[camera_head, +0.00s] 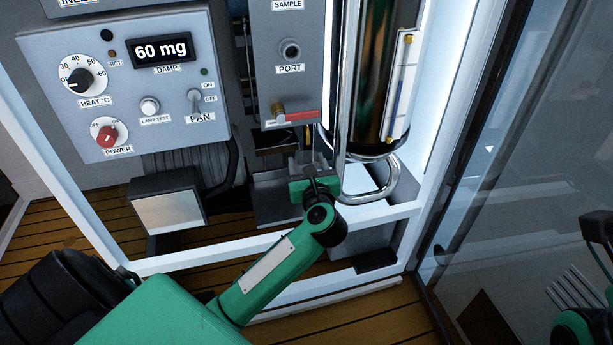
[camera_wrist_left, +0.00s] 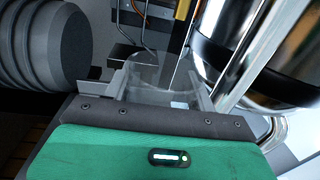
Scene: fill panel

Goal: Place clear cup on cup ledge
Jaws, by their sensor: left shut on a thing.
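My left gripper (camera_head: 312,168) is in front of the panel, below the sample tap. In the left wrist view its fingers (camera_wrist_left: 161,88) are shut on a clear cup (camera_wrist_left: 152,72), whose see-through wall shows between them. In the head view the cup is too faint to make out against the grey parts. A small dark ledge (camera_head: 272,142) juts out under the tap, just left of the gripper. A grey tray-like shelf (camera_head: 270,205) lies lower. I cannot tell which is the cup ledge. No contact between cup and ledge can be made out.
The sample tap (camera_head: 278,112) with a red handle is above the gripper. A shiny cylinder with a gauge (camera_head: 400,90) and a bent chrome pipe (camera_head: 385,185) stand close on the right. A white frame bar (camera_head: 225,245) crosses below. A glass door (camera_head: 510,170) is at right.

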